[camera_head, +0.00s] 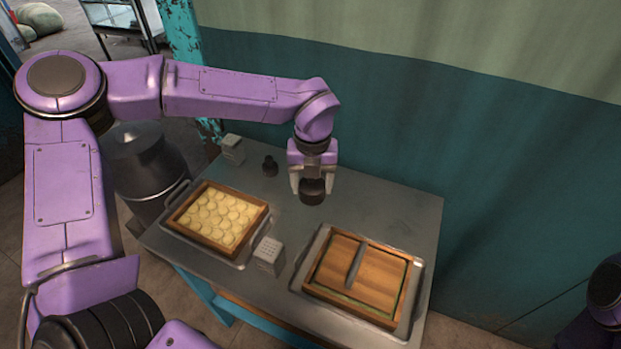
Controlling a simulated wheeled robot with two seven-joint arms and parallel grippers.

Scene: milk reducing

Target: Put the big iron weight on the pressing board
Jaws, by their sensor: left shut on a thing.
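My left gripper (312,186) points down over the back middle of the table, with its two fingers shut on the big iron weight (312,196), a dark round block. The weight appears to be held above the table top, though its exact height is hard to tell. The pressing board (333,268) is a brown wooden board with a raised bar across it, set in a wooden frame on a metal tray at the front right. The weight is behind and to the left of the board, apart from it. My right gripper is out of view.
A smaller dark weight (270,166) stands at the back left of the table (395,205). A wooden box of round pale pieces (217,216) sits on a tray at left. Light perforated blocks stand at the front middle (269,256) and back left (232,149). The back right is clear.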

